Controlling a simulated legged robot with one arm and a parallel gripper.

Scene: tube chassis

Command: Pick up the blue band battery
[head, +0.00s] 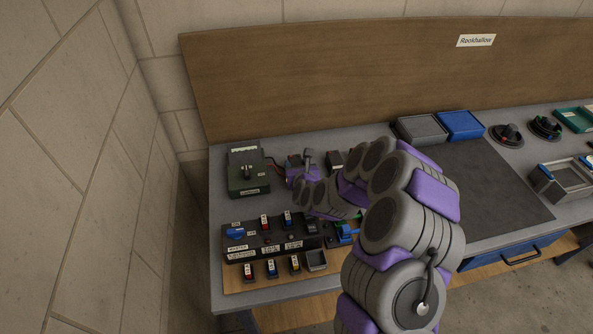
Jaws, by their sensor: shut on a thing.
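The row of small batteries stands at the front left of the bench in the head view. A battery with a blue band (287,219) stands in the upper row of the black panel, right of a red-marked one (265,222). I cannot be sure that it is the blue band battery of the task. My gripper (303,164) is beyond the panel, to the right of the dark green box. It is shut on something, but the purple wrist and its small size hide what. My arm covers the bench to its right.
A dark green box (247,172) stands at the back left, with red wires by my gripper. Several batteries stand along the wooden board (262,281) in front. A blue clamp-like part (346,232) sits beside my arm. Grey (420,130) and blue (460,125) bins stand behind a dark mat (490,187).

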